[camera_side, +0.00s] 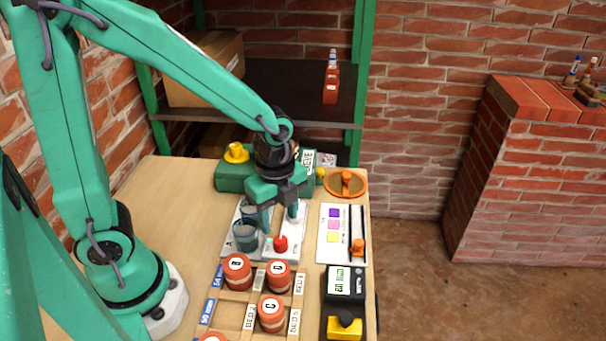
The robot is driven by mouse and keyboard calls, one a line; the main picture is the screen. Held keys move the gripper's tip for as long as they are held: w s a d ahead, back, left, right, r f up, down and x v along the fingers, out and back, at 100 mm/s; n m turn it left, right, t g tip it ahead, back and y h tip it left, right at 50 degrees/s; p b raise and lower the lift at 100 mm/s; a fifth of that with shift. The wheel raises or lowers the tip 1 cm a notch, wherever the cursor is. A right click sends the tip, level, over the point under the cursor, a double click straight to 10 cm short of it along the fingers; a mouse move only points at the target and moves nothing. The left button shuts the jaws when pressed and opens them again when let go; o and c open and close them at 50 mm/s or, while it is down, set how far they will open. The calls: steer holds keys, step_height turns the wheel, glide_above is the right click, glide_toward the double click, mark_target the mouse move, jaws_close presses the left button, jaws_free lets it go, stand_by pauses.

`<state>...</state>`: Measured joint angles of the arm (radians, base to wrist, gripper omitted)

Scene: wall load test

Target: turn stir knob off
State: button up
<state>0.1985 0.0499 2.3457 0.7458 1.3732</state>
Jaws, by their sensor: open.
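My gripper (279,214) is open, pointing down over the pale tray (285,254). A small red knob-like piece (281,243) shows just below the fingers; I cannot tell whether they touch it. No label reading "stir" is legible, so I cannot tell which knob is the stir knob. Other knobs are an orange one (347,180) on a round orange-rimmed base, a yellow one (345,325) on a black device with a lit display (346,281), and a yellow one (236,153) on a green box (231,178).
Two grey cups (245,236) stand on the tray's left. Red canisters (272,314) sit in a wooden rack in front. A white panel (333,236) with coloured squares and an orange slider (357,246) lies to the right. A shelf (290,82) stands behind the table.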

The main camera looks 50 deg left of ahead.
mark_target(280, 240)
steer(key=shift+f, duration=3.15)
steer(key=c, duration=1)
